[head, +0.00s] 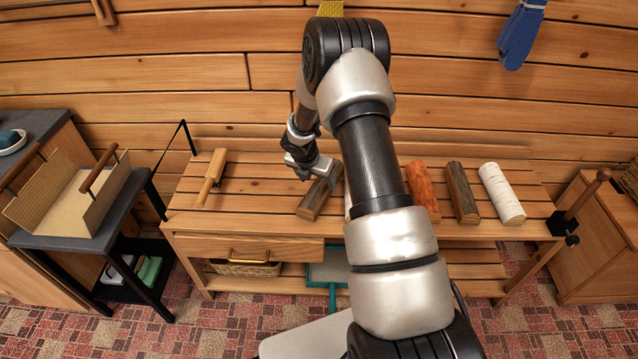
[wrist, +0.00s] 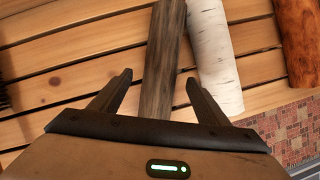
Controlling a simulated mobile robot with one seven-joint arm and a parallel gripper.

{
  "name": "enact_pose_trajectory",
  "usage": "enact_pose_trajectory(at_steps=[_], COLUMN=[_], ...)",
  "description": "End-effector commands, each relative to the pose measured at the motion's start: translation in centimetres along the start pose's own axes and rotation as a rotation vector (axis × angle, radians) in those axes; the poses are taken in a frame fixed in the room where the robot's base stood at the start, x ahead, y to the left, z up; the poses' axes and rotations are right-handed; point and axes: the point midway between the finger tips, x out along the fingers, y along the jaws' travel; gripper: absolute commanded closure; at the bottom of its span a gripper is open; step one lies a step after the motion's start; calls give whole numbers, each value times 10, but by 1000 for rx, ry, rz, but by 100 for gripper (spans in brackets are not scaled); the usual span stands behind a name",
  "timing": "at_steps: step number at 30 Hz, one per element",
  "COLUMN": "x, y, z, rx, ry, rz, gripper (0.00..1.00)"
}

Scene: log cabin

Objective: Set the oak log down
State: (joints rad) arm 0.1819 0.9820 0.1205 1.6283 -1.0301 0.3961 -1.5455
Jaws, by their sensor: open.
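A grey-brown, bark-covered log (head: 314,202), which looks like the oak log, lies on the slatted wooden bench (head: 250,209). In the wrist view this log (wrist: 163,60) runs lengthwise between my two fingers. My gripper (head: 312,174) is over the log's far part in the head view. The gripper (wrist: 159,78) is open, with a gap beside the log on the left; the right finger is close to the log, and I cannot tell if it touches. A white birch log (wrist: 213,55) lies close on its right, mostly hidden by my arm in the head view.
Further right on the bench lie a reddish log (head: 421,181), another dark brown log (head: 462,192) and a second white log (head: 501,192). A wooden-handled tool (head: 211,178) lies at the left. A tray with handles (head: 70,200) stands on the side table. Bare slats lie left of the log.

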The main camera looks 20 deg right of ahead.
Motion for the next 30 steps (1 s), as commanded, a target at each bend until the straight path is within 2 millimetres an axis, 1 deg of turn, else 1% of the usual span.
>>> enact_pose_trajectory(at_steps=[1, 3, 7, 13, 14, 16, 17, 20, 21, 23, 24, 26, 27, 29, 30], x=[-16, -30, -50, -70, -76, -98, -111, -167, -192, -228, -252, -285, -306, -336, -355], y=[1, 1, 0, 0, -1, -2, -4, -13, -19, -30, -37, -48, -56, -69, -77], z=[2, 1, 1, 3, 5, 13, 17, 30, 32, 34, 33, 28, 23, 14, 7], rx=[0, 0, 1, 20, 38, 111, 157, 368, 470, 627, 730, 885, 989, 1145, 1248], ry=[-1, -1, -1, -4, -8, -23, -30, -58, -67, -75, -78, -76, -72, -60, -46], rz=[2, 1, 0, 0, 0, 1, 0, 8, 13, 22, 30, 44, 54, 72, 85], gripper=[31, 31, 31, 31, 31, 31, 31, 31, 31, 31, 31, 31, 31, 31, 31])
